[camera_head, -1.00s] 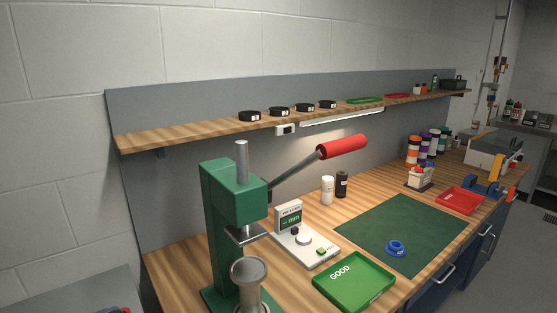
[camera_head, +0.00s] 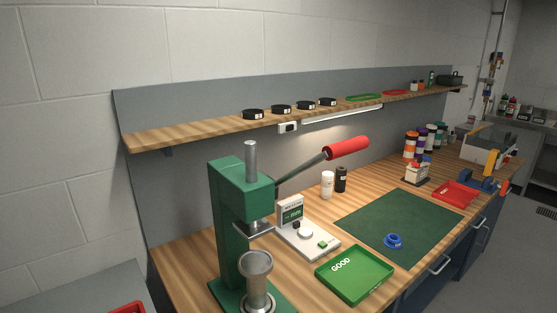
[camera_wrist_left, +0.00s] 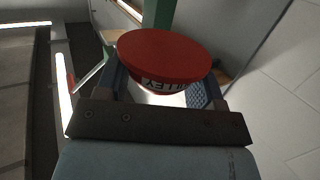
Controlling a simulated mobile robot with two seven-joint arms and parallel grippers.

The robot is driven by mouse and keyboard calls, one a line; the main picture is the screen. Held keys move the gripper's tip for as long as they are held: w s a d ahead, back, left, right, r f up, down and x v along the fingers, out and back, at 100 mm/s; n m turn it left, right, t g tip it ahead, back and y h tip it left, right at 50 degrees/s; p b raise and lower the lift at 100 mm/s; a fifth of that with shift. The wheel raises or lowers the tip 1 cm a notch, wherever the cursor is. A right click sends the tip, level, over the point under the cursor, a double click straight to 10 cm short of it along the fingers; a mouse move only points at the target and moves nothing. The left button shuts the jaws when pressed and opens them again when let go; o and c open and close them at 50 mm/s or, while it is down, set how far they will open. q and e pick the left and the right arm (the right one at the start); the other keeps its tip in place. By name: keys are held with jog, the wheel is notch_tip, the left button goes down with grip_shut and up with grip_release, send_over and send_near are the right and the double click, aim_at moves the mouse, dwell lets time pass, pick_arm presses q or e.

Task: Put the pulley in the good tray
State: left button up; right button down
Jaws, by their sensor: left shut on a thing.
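In the left wrist view my left gripper (camera_wrist_left: 160,98) is shut on a red round piece, the pulley (camera_wrist_left: 165,52). A pale label on its side shows letters ending in "LLEY", partly hidden. The green good tray (camera_head: 354,274), marked "GOOD", lies on the wooden bench in the head view and looks empty. Neither gripper shows in the head view, so how far the pulley is from the tray cannot be told. My right gripper is not in view.
A green press (camera_head: 237,220) with a red-handled lever stands left of the tray. A gauge (camera_head: 307,238) sits behind the tray. A blue ring-shaped part (camera_head: 393,241) lies on the green mat (camera_head: 410,222). A red tray (camera_head: 455,194) is farther back. A shelf (camera_head: 220,126) runs above.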

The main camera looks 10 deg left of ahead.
pick_arm(q)
jog(key=w+d+r+n+y+p, duration=0.1)
jog(key=w+d+n+y+p, duration=0.1)
jog(key=w+d, duration=0.4)
jog(key=d+y, duration=0.1)
jog(key=d, duration=0.3)
jog(key=shift+w+r+t, duration=0.25)
jog(key=shift+r+t, duration=0.05)
jog(key=shift+r, duration=0.05)
jog(key=shift+a, duration=0.1)
